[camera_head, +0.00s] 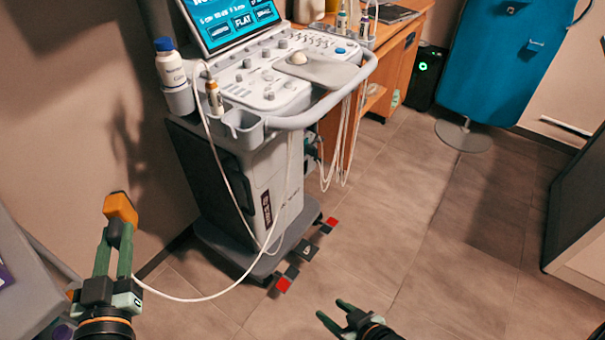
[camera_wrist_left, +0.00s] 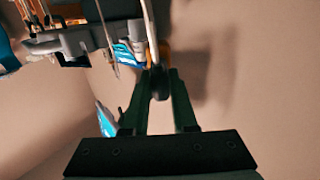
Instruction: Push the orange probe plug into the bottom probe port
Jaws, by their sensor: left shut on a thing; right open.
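The orange probe plug (camera_head: 121,208) is held up at the left of the head view, in front of the bare wall. My left gripper (camera_head: 116,236) is shut on its dark lower part, with the orange end pointing up. In the left wrist view the plug's dark part (camera_wrist_left: 159,84) sits between the fingertips of my left gripper (camera_wrist_left: 160,88). A white cable (camera_head: 200,298) runs in a loop from near the plug to the ultrasound cart. My right gripper (camera_head: 338,311) is open and empty over the floor at the bottom. I cannot make out the bottom probe port.
The ultrasound cart (camera_head: 258,178) stands at centre left, with a screen, a control panel and a bottle (camera_head: 169,64) in a holder. A wooden desk (camera_head: 403,55) and a blue panel (camera_head: 503,60) stand behind. The floor at centre right is clear.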

